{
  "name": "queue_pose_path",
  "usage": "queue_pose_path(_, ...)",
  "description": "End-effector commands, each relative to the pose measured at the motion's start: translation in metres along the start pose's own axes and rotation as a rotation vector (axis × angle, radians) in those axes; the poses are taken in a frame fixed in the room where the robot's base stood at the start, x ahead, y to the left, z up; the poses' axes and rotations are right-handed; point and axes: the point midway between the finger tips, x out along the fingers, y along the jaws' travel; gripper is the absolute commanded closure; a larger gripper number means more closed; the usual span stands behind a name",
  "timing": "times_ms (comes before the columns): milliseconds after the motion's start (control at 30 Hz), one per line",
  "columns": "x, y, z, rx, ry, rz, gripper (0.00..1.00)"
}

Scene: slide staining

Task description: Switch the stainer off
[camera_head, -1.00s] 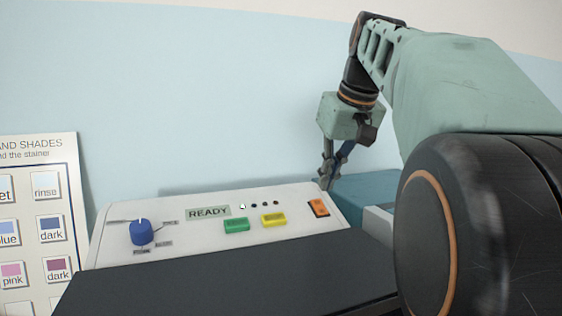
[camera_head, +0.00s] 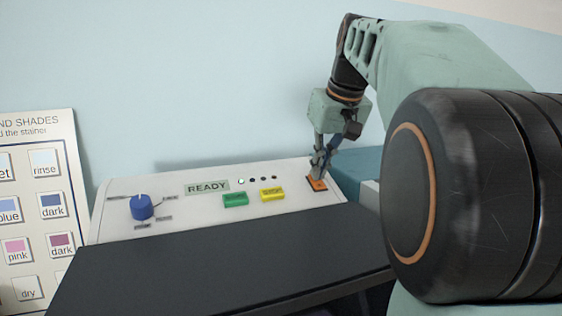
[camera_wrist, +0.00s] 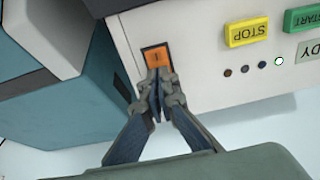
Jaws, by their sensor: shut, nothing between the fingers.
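The stainer's pale sloped panel (camera_head: 200,222) shows a READY display (camera_head: 207,187), a green button (camera_head: 235,200), a yellow button (camera_head: 272,194) and a blue knob (camera_head: 142,207). The orange rocker switch (camera_head: 317,184) sits in a dark frame at the panel's right end. In the wrist view the switch (camera_wrist: 157,56) shows a mark, and the buttons read START and STOP upside down. My gripper (camera_head: 317,176) is shut and empty, its tips at the switch. In the wrist view its fingertips (camera_wrist: 159,72) overlap the switch's lower edge. I cannot tell whether they touch it.
A dark flat surface (camera_head: 215,260) lies in front of the panel. A teal and white unit (camera_head: 362,170) stands to the right, close beside the stainer. A chart of shades (camera_head: 38,215) is at the left. The wall behind is plain.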

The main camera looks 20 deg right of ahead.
Motion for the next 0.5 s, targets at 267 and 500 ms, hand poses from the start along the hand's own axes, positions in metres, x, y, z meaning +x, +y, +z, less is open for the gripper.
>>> queue_pose_path(267,0.007,-0.001,-0.004,-0.002,-0.06,-0.001,1.0)
queue_pose_path(500,0.008,-0.001,-0.003,-0.001,-0.06,-0.002,1.0)
